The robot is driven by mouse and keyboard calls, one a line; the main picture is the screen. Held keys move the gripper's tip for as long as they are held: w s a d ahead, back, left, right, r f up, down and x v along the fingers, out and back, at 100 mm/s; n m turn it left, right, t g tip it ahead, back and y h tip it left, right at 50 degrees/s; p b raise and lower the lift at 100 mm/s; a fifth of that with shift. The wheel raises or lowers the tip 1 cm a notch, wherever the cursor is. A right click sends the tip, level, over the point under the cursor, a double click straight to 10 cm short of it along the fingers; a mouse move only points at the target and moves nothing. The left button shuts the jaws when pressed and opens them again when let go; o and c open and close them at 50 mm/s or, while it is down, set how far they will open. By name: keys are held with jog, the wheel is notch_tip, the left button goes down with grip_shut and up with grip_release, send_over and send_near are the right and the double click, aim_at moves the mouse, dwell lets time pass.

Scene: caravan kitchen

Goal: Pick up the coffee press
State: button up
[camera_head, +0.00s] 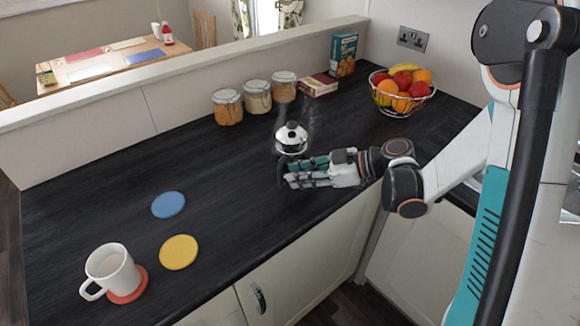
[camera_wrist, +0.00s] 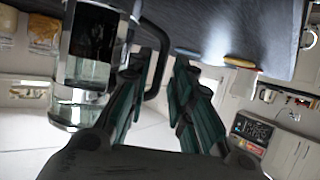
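The coffee press (camera_head: 291,139) stands on the dark counter, with a shiny domed lid and a clear glass body. In the wrist view the press (camera_wrist: 88,62) fills the upper left, with metal bands around the glass. Its black handle (camera_wrist: 164,52) reaches in between the two fingers of my gripper (camera_wrist: 165,62). The fingers are apart and do not appear shut on the handle. In the head view my gripper (camera_head: 287,174) is low over the counter beside the press, on its near side, and hides the lower part of it.
Several jars (camera_head: 257,97), a book stack (camera_head: 319,85), a box (camera_head: 343,55) and a fruit basket (camera_head: 401,93) stand behind the press. Blue (camera_head: 168,204) and yellow (camera_head: 179,252) coasters and a white mug (camera_head: 111,268) on a red coaster are at left. Counter between is clear.

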aim_at(280, 183)
jog(key=shift+r+b+x, duration=0.2)
jog(key=shift+b+x, duration=0.3)
jog(key=shift+x, duration=0.85)
jog(key=shift+r+b+x, duration=0.15)
jog(key=shift+b+x, duration=0.35)
jog(key=shift+x, duration=0.85)
jog(key=shift+s+a, duration=0.1)
jog(key=shift+a, duration=0.05)
jog(key=shift+c, duration=0.2)
grip_shut()
